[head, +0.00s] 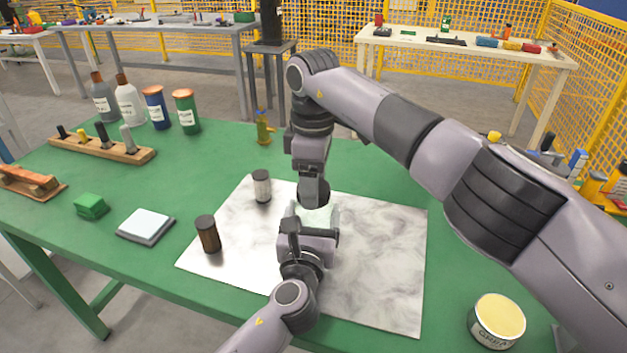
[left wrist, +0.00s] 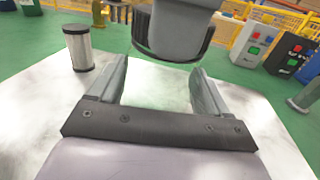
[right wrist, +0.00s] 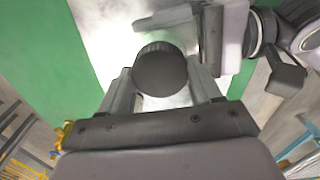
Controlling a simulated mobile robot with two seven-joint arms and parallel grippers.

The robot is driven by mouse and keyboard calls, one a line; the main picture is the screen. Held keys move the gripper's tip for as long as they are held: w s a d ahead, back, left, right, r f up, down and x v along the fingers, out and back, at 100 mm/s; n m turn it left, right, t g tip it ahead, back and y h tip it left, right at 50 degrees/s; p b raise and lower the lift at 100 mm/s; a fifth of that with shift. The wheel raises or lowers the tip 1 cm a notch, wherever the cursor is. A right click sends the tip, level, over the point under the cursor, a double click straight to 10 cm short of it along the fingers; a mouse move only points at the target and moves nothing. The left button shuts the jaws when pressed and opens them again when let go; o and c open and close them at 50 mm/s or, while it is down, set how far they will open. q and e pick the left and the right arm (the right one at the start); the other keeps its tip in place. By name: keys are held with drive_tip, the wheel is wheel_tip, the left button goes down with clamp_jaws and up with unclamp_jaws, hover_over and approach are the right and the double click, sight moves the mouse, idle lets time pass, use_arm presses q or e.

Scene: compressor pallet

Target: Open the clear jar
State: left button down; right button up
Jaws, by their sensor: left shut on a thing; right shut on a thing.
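The clear jar (head: 320,214) stands over the marbled mat, largely hidden by my grippers; its see-through wall shows faintly between the fingers in the left wrist view. My left gripper (head: 306,232) comes from the front and is shut on the jar's body. My right gripper (head: 313,190) comes down from above and is shut on the dark round lid (right wrist: 160,70), which sits between its fingers in the right wrist view. The left gripper also shows in the left wrist view (left wrist: 160,85). I cannot tell whether there is a gap between lid and jar.
On the marbled mat (head: 385,265) stand a brown jar (head: 208,236) and a dark-lidded, pale jar (head: 262,188). Left are a green box (head: 91,206), a grey pad (head: 146,225) and a wooden rack (head: 110,149). Bottles stand behind. A cream-topped tin (head: 497,321) is front right.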

drive_tip(key=n, duration=0.5)
drive_tip(key=shift+r, duration=0.1)
drive_tip(key=n, duration=0.9)
use_arm(q)
drive_tip(key=shift+f, duration=0.1)
use_arm(e)
drive_tip(key=n, duration=1.5)
drive_tip(key=shift+n, duration=0.3)
drive_tip(key=n, duration=0.4)
drive_tip(key=shift+n, duration=0.3)
drive_tip(key=n, duration=1.2)
drive_tip(key=shift+r, duration=0.1)
drive_tip(key=n, duration=0.6)
